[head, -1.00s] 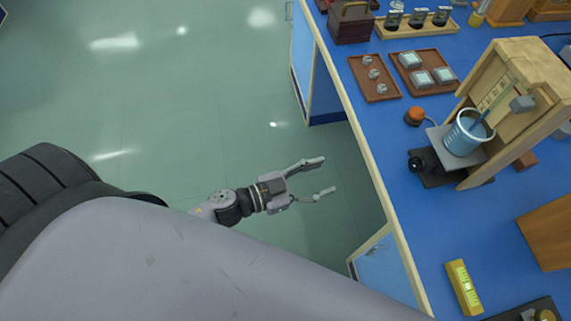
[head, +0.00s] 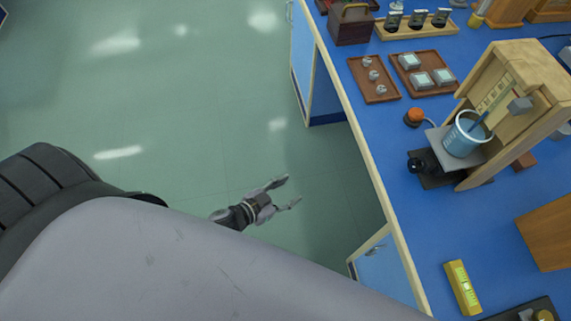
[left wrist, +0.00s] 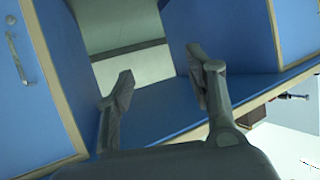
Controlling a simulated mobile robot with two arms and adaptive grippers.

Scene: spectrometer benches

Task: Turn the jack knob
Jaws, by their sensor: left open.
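The jack (head: 434,168) stands on the blue bench at the right of the head view, under a wooden stand. Its black knob (head: 416,164) faces the bench's near edge. A blue beaker (head: 465,134) sits on the jack's grey top plate. My left gripper (head: 289,192) is open and empty over the floor, left of the bench and well away from the knob. In the left wrist view its two fingers (left wrist: 160,85) are apart, with blue bench panels beyond. The jack cannot be made out there. My right gripper is not in view.
An orange-topped button (head: 414,116) stands beside the jack. Brown trays (head: 374,94) with small pieces lie farther back. A yellow level (head: 463,287) lies nearer. The wood-trimmed bench edge (head: 372,165) lies between my gripper and the jack. The floor is clear.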

